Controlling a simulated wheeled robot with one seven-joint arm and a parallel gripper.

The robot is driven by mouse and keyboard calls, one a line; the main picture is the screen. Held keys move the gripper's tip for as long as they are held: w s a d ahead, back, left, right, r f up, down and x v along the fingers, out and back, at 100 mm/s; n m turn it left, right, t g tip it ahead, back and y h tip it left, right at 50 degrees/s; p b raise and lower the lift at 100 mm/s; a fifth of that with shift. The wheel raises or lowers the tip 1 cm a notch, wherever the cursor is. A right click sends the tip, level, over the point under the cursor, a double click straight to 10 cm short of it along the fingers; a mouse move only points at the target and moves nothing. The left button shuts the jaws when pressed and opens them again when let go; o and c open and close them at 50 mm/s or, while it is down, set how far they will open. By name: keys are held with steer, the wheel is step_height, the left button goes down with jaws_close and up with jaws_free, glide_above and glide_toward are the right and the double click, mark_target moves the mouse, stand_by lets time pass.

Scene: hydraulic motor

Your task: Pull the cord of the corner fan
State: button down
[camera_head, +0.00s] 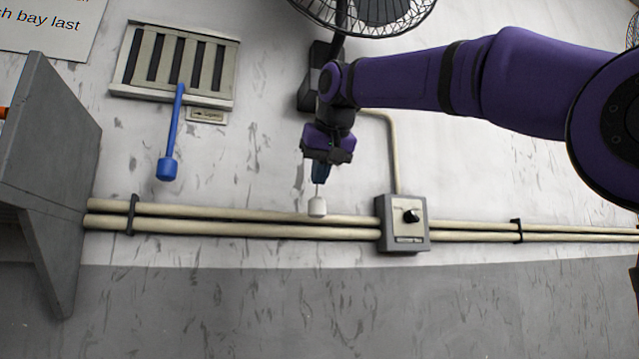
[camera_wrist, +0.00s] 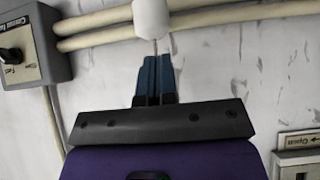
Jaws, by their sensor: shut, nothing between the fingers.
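The fan (camera_head: 362,12) is on the wall at the top of the head view, cut off by the frame. A thin cord ending in a white knob (camera_head: 317,207) hangs below my gripper (camera_head: 321,178). The knob also shows at the top of the wrist view (camera_wrist: 152,18). My gripper's blue fingers (camera_wrist: 155,68) are shut, just above the knob and apart from it. The short cord runs from the knob to the fingertips and lines up with them. The upper cord is hidden by my gripper and arm.
A grey switch box (camera_head: 403,224) with a black dial sits right of the knob. Two pale pipes (camera_head: 250,226) run along the wall behind it. A louvred vent (camera_head: 216,65) with a blue lever (camera_head: 169,168) is left. A grey shelf (camera_head: 45,150) juts out far left.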

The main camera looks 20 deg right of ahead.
mark_target(318, 205)
steer(key=shift+w+f, duration=0.1)
steer(key=shift+f, duration=0.95)
steer(key=shift+f, duration=1.6)
steer(key=w+r+v, duration=0.2)
steer(key=v, duration=1.1)
